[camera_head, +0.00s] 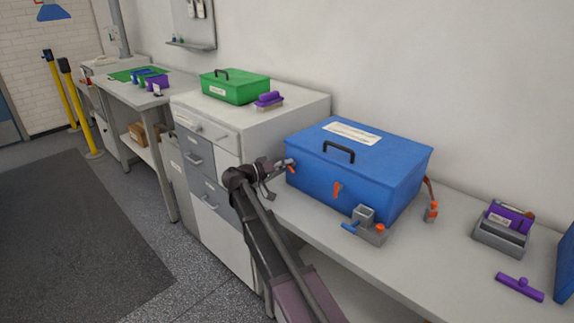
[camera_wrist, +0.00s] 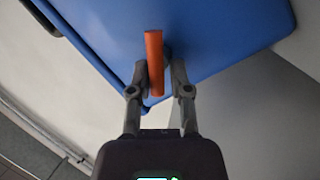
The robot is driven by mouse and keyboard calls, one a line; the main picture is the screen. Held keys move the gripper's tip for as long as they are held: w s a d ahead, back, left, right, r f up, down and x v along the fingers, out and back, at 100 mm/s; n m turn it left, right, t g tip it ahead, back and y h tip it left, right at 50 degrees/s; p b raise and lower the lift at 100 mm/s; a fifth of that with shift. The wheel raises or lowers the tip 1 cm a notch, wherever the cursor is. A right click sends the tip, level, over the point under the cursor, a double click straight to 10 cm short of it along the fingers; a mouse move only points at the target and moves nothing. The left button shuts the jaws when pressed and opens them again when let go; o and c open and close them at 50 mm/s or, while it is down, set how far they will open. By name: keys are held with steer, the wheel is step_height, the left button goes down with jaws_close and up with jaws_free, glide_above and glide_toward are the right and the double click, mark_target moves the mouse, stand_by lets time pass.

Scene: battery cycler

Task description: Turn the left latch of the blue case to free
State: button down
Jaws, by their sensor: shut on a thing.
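The blue case (camera_head: 355,165) stands closed on the bench, with a black handle and a white label on its lid. Its left latch is a small orange lever (camera_head: 291,169) on the left side of the case, partly hidden by my gripper (camera_head: 283,165). In the wrist view the orange lever (camera_wrist: 154,55) stands out in front of the blue wall (camera_wrist: 220,35). My gripper (camera_wrist: 160,78) has one finger on each side of the lever and is shut on it. A second orange latch (camera_head: 338,190) is on the front face.
A grey fixture (camera_head: 372,235) with blue and orange parts stands before the case. A grey holder with a purple block (camera_head: 502,230) and a purple handle piece (camera_head: 520,286) lie to the right. A green case (camera_head: 235,87) and a purple item (camera_head: 268,100) are on the cabinet behind.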

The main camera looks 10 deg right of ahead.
steer(key=shift+n+b, duration=0.3)
steer(key=n+b, duration=0.1)
steer(key=n+h+b, duration=0.1)
steer(key=n, duration=0.1)
steer(key=shift+f, duration=0.25)
steer(key=shift+n+t+h+b, duration=0.3)
steer(key=shift+n+t+b, duration=0.5)
steer(key=shift+n, duration=1.1)
steer(key=shift+w, duration=0.1)
steer(key=c, duration=0.7)
jaws_free()
steer(key=shift+r, duration=0.1)
